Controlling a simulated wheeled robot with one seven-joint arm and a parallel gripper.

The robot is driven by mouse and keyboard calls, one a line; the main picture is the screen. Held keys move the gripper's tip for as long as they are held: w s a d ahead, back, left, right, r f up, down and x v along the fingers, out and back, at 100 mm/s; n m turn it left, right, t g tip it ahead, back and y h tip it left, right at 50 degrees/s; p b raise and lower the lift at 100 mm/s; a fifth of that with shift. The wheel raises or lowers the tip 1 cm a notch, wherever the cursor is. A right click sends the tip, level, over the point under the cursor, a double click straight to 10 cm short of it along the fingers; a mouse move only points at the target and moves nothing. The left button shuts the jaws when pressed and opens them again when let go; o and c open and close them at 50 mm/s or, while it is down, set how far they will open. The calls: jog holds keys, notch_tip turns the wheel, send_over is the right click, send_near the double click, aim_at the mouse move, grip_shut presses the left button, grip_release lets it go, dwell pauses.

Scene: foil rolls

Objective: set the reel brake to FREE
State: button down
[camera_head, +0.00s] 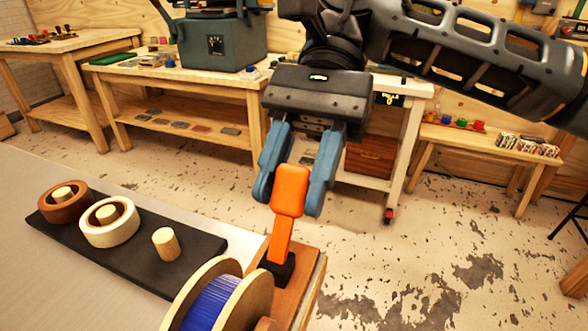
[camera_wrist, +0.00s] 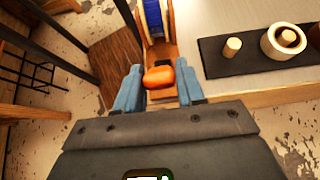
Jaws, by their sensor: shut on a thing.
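An orange brake lever (camera_head: 288,205) rises from a dark pivot block (camera_head: 277,268) on a wooden base, tilted slightly right at its top in the head view. My gripper (camera_head: 290,195) has its two blue fingers on either side of the lever's wide orange head, and it is shut on it. In the wrist view the lever head (camera_wrist: 159,77) sits between my fingers (camera_wrist: 160,88). A reel (camera_head: 216,301) with blue foil and wooden flanges stands in front of the lever; it also shows in the wrist view (camera_wrist: 153,20). No FREE marking is legible.
A black mat (camera_head: 190,262) on the grey worktop carries a brown roll (camera_head: 62,205), a cream roll (camera_head: 110,229) and a bare wooden peg (camera_head: 166,245). Benches with tools line the back wall. Open floor lies right of the worktop.

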dwell(0.3)
jog(key=c, duration=0.8)
grip_release()
jog(key=shift+o, duration=0.2)
jog(key=v, duration=0.7)
jog(key=shift+w+d, duration=0.2)
jog(key=shift+w, duration=0.15)
jog(key=shift+w+r, duration=0.1)
jog(key=shift+r, duration=0.1)
